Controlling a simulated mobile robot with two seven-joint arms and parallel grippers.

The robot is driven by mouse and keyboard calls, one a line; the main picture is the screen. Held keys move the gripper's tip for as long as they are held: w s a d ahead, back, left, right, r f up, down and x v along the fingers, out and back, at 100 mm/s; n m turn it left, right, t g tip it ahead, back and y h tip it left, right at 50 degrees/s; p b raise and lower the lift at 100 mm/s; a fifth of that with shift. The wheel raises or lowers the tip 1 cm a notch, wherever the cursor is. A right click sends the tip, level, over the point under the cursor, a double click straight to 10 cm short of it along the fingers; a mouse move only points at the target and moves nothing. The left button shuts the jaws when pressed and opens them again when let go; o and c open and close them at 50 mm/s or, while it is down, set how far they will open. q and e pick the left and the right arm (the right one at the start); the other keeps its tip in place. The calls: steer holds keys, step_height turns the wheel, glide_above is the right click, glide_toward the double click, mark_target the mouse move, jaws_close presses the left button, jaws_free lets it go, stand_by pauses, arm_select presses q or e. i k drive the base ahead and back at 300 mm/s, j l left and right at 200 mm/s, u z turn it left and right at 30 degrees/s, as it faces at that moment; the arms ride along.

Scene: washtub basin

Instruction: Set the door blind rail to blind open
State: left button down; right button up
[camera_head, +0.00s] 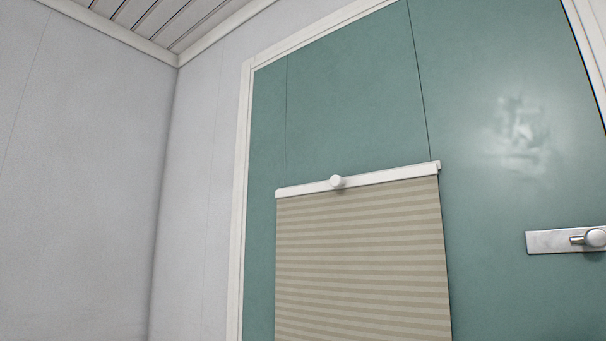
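The door blind's white rail (390,175) runs across the top edge of the beige striped blind (360,260), sloping slightly up to the right in the view. A round white knob (337,182) sticks out from the rail, left of its middle. The blind's fabric hangs below the rail down to the bottom edge of the picture, where its lower end is cut off. The rail and blind are on the green door (350,110). Neither of my grippers shows in this view.
A metal latch plate with a knob (552,241) sits on the door at the right. A white frame (242,200) borders the door. Grey walls (80,180) stand at the left under a slatted ceiling (165,20). Nothing stands in front of the blind.

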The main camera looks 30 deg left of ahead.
mark_target(336, 183)
steer(key=k+j, duration=0.1)
steer(key=j, duration=0.25)
steer(key=k+j, duration=0.1)
steer(key=j, duration=0.25)
steer(key=k+j, duration=0.1)
steer(key=j, duration=0.25)
steer(key=k+j+z, duration=0.1)
steer(key=j, duration=0.25)
